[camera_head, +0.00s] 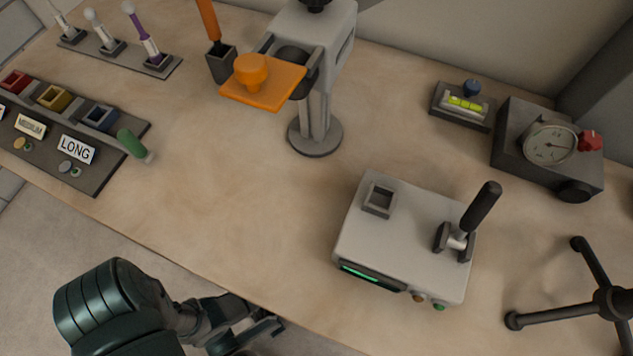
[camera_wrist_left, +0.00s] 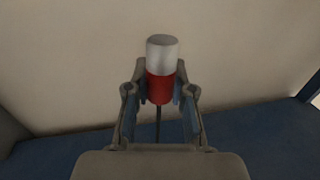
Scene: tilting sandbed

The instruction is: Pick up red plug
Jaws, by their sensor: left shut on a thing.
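The red plug (camera_wrist_left: 160,88) shows in the left wrist view, with a red lower part and a white cylindrical end pointing up and away. My left gripper (camera_wrist_left: 160,100) is shut on its red part, one finger on each side. In the head view my left gripper (camera_head: 255,328) is at the bottom, by the table's front edge. The plug cannot be made out in the head view. My right gripper is not in view.
A grey box with a black lever (camera_head: 405,240) stands at the table's middle right. A grey stand with an orange plate (camera_head: 262,85) is behind. A labelled tray (camera_head: 75,145) lies at left, a green cylinder (camera_head: 130,143) at its edge. The table between is clear.

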